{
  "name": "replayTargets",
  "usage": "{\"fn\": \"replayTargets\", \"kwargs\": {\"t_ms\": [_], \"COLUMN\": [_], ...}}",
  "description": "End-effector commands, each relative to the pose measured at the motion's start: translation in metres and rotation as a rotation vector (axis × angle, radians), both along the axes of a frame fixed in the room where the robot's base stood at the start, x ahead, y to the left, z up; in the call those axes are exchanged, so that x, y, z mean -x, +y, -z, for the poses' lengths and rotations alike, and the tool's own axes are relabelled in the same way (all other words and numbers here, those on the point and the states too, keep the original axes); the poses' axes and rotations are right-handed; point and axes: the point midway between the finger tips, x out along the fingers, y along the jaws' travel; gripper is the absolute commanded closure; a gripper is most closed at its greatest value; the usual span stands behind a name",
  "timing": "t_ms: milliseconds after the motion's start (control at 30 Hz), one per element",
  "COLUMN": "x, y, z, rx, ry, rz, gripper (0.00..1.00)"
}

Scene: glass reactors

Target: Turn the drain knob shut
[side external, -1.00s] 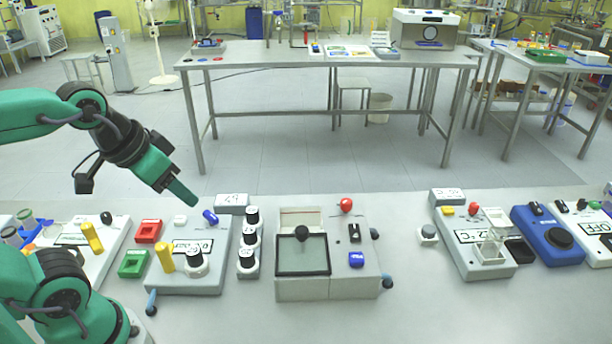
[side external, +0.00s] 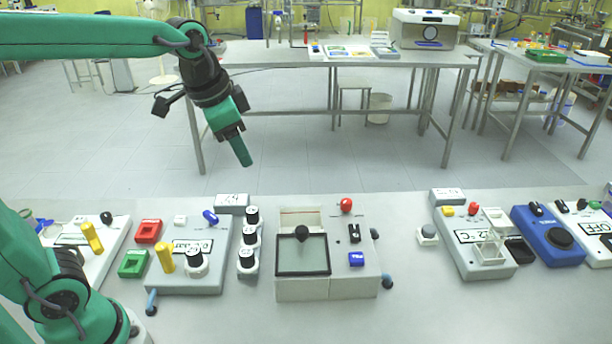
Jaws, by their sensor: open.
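My gripper (side external: 240,152) hangs in the air, pointing down, above and behind the left part of the bench. It touches nothing; sensed from this angle, its fingers overlap, and it is open and empty. No knob is readably marked as the drain. I cannot tell which is the drain knob.
Red (side external: 148,231) and green (side external: 133,264) blocks and a yellow post (side external: 165,257) stand to the left. Another display unit (side external: 470,238) and a blue device (side external: 547,237) are right.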

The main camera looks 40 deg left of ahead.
Motion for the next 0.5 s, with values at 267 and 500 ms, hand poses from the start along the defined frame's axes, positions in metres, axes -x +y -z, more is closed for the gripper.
{"fn": "replayTargets", "kwargs": {"t_ms": [267,500], "x": [-0.058,-0.106], "y": [-0.016,-0.033], "z": [0.006,0.022], "rx": [-0.052,-0.09], "ry": [0.068,0.122], "rz": [0.181,0.338], "gripper": [0.53,0.53]}}
